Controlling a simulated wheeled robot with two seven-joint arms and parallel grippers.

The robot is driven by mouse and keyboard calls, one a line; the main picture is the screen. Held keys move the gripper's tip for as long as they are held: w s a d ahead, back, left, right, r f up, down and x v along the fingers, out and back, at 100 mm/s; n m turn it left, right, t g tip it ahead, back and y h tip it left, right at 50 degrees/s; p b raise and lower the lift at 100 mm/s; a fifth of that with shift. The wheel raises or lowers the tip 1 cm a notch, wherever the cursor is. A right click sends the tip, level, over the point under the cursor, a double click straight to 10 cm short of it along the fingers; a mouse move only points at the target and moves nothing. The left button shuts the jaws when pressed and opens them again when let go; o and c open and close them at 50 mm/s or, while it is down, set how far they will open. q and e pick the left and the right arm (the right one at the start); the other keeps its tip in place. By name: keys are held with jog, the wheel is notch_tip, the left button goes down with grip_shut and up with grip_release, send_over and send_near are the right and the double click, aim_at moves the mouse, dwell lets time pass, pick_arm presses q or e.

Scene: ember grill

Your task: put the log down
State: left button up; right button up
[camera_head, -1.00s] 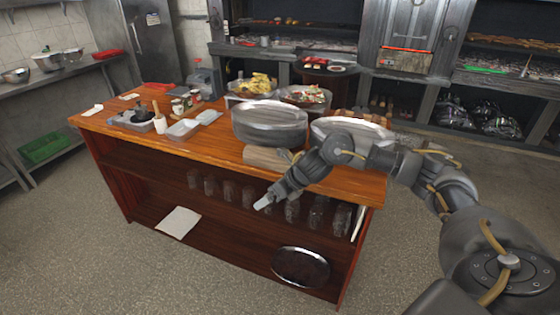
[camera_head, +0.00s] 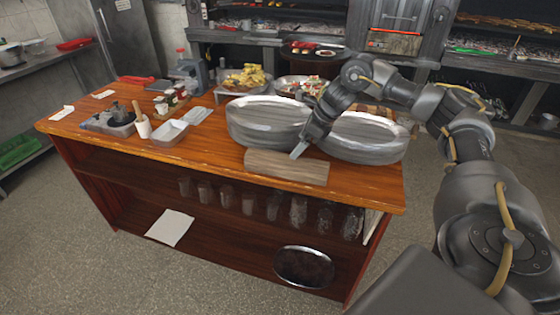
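The log (camera_head: 287,166) is a pale brown wooden piece lying lengthwise on the wooden counter (camera_head: 215,158), near its front edge and in front of the metal platters. My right gripper (camera_head: 299,153) points down at the log's back edge, right of its middle. I see its fingers edge-on, so I cannot tell whether they are open or shut, or whether they touch the log. My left gripper is not in view.
Stacked oval metal platters (camera_head: 268,122) stand behind the log, with another stack (camera_head: 362,138) close to the right of my gripper. Food trays (camera_head: 247,80) stand further back. The counter left of the log is clear up to a small metal tray (camera_head: 170,133).

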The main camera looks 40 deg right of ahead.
aim_at(287, 163)
jog(key=x, duration=0.1)
jog(key=p+x, duration=0.1)
jog(key=x, duration=0.1)
jog(key=shift+s+a, duration=0.1)
jog(key=shift+s, duration=0.2)
jog(key=shift+x, duration=1.1)
jog(key=shift+w+f, duration=0.15)
jog(key=shift+f+p, duration=0.1)
jog(key=shift+p, duration=0.2)
jog(key=p+x, duration=0.2)
jog(key=x, duration=0.2)
jog(key=shift+f, duration=0.55)
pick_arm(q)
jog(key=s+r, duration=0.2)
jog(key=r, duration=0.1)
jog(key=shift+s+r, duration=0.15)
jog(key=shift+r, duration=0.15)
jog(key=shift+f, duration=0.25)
pick_arm(e)
jog(key=shift+f, duration=0.25)
